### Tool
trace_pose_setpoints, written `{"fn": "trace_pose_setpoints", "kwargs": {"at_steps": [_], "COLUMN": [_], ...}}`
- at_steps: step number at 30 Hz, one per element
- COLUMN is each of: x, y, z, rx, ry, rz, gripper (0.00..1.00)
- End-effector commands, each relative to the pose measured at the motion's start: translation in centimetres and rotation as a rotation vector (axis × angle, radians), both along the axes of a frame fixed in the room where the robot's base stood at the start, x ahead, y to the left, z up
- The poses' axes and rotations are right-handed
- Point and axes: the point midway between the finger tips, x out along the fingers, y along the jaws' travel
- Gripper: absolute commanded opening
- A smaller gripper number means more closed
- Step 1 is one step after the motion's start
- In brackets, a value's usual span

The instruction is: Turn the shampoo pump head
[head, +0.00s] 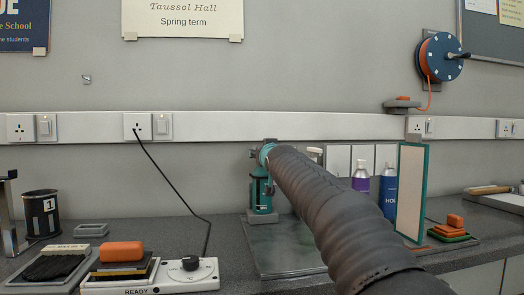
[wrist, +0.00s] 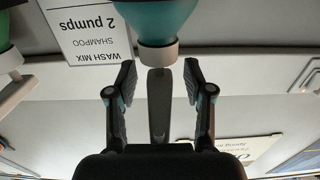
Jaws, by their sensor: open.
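The wrist view is upside down. It shows a teal shampoo bottle (wrist: 157,18) with a white collar (wrist: 158,56) and a grey pump head (wrist: 158,105). The pump head's long spout points toward my palm. My gripper (wrist: 155,82) is open, with one finger on each side of the pump head and a visible gap on both sides. In the head view my arm hides most of this area.
In the wrist view, a "WASH MIX SHAMPOO 2 pumps" sign (wrist: 88,30) is behind the bottle. In the head view, a purple-labelled bottle (head: 361,180), a blue bottle (head: 388,190) and a teal-framed panel (head: 410,192) stand to the right. A dial box (head: 190,274) is front left.

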Motion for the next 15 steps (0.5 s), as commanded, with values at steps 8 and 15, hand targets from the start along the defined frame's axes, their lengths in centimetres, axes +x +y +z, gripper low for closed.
{"fn": "trace_pose_setpoints", "kwargs": {"at_steps": [8,15], "x": [0.37,0.36], "y": [0.09,0.10], "z": [0.01,0.00], "rx": [0.000,0.001], "ry": [-0.001,0.000], "rz": [0.000,0.000], "gripper": [0.52,0.17]}}
